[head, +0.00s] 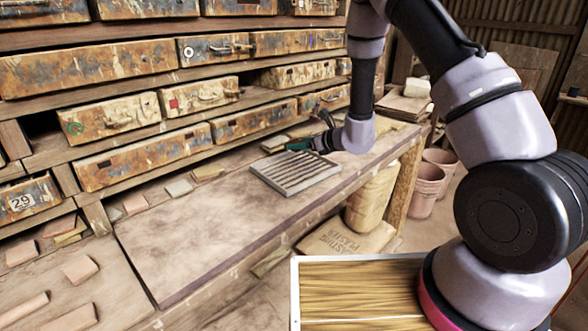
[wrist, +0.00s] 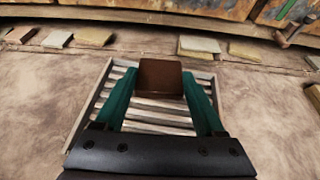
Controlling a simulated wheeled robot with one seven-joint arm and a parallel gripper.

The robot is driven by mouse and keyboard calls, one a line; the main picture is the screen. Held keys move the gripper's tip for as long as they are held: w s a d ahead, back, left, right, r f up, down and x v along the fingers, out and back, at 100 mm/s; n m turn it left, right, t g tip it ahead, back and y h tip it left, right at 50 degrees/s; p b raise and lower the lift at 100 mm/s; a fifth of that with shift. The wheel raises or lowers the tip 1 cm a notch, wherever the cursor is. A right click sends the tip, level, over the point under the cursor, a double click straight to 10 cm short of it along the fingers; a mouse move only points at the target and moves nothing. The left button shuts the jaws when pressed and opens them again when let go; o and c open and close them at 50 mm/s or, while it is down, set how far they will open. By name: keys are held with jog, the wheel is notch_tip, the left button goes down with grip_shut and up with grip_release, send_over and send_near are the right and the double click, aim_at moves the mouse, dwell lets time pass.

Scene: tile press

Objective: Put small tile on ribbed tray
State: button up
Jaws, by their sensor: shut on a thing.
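The small tile, a dark brown square, shows in the wrist view (wrist: 160,78) between the two green fingertips of my gripper (wrist: 160,92). My gripper is shut on it. The ribbed tray (wrist: 88,108), grey with slats, lies below the gripper and tile in the wrist view. In the head view the ribbed tray (head: 296,174) lies on the wooden bench, and my gripper (head: 299,144) is over its far edge. I cannot tell whether the tile touches the slats. The tile is not clearly visible in the head view.
Several loose tiles (head: 180,187) lie along the back of the bench (head: 220,226), under shelves of worn drawers (head: 145,161). A pale tile (wrist: 198,44) lies just behind the tray. The bench left of the tray is clear. Sacks (head: 345,238) and pots (head: 424,190) stand on the floor.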

aim_at(300, 172)
notch_tip(300, 172, down, 8)
jog(key=shift+f, duration=0.25)
jog(key=shift+f, duration=0.15)
jog(key=o, duration=1.4)
